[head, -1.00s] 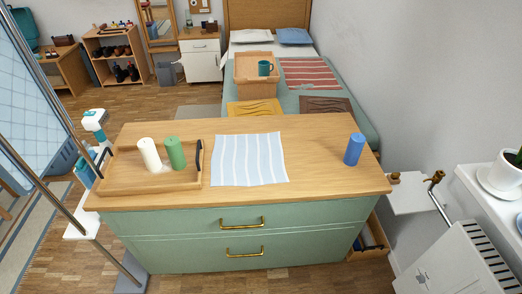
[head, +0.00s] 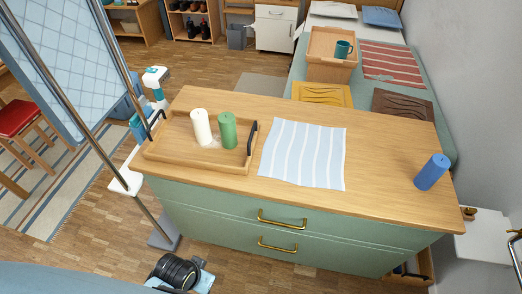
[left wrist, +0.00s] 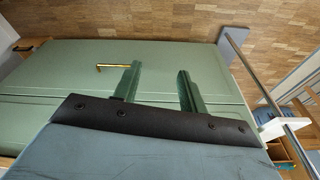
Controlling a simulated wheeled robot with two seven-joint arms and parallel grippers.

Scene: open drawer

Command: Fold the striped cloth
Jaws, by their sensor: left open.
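The pale blue and white striped cloth (head: 303,153) lies flat and spread out on the wooden top of the green dresser (head: 390,118), in the middle of the head view. It looks unfolded, and nothing rests on it. My left gripper (left wrist: 158,72) is open and empty in the left wrist view, with its two fingers apart in front of the green dresser front. A brass handle (left wrist: 114,66) is just left of the fingers. The cloth does not show in the left wrist view. My right gripper is in neither view.
A wooden tray (head: 170,158) with a white candle (head: 201,128) and a green candle (head: 228,130) stands left of the cloth. A blue candle (head: 432,172) stands near the right end. The top around the cloth's right side is clear. A metal-framed rack (head: 108,45) stands at the left.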

